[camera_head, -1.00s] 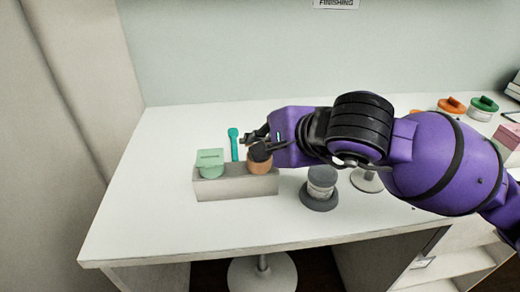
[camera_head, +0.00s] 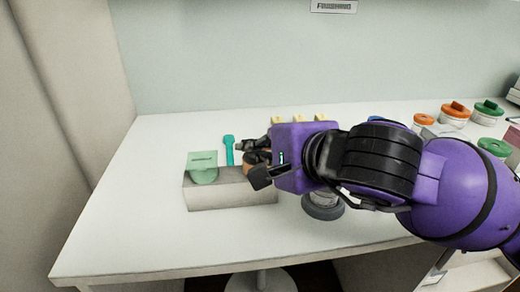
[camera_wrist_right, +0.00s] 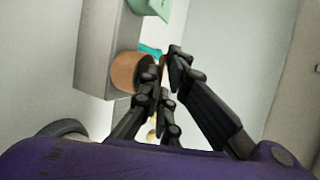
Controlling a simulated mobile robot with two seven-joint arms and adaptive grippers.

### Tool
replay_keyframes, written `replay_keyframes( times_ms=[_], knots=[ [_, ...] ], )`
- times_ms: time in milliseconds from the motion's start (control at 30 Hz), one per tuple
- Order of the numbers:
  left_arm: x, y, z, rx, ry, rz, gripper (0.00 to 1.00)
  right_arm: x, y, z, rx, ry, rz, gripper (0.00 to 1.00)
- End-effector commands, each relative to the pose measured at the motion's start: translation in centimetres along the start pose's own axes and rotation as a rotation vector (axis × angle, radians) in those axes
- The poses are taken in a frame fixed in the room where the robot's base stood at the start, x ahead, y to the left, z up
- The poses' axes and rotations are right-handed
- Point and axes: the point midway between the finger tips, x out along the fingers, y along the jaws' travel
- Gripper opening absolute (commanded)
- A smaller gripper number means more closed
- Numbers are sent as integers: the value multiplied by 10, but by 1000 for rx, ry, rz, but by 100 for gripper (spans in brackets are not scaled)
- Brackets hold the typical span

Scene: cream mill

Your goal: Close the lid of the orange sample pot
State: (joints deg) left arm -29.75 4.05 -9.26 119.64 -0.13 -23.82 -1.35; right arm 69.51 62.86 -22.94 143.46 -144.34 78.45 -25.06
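The orange sample pot (camera_wrist_right: 124,72) stands at the right end of the grey block (camera_head: 215,195). In the head view it is mostly hidden by my right gripper. A dark part, seemingly its lid, shows by the fingers at its rim in the wrist view; how far it is tilted cannot be told. My right gripper (camera_head: 252,162) is at the pot, with its fingers apart, one on the far side and one on the near side. In the wrist view the fingers (camera_wrist_right: 166,75) are also apart, right beside the pot. My left gripper is not in view.
A green pot (camera_head: 203,168) sits at the left end of the block. A grey-based jar (camera_head: 322,207) stands under my right arm. Orange-lidded (camera_head: 455,112) and green-lidded (camera_head: 487,110) pots stand at the right. The left table is clear.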

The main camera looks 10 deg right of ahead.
Motion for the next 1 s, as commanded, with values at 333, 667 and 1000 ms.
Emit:
replay_keyframes(
  times_ms=[333,667,1000],
  knots=[
    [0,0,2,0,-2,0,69,0,0,0,0,0,0,22],
    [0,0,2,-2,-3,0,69,-14,-28,6,-1,-1,-7,22],
    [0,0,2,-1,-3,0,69,-40,-80,17,0,0,-3,22]
  ],
)
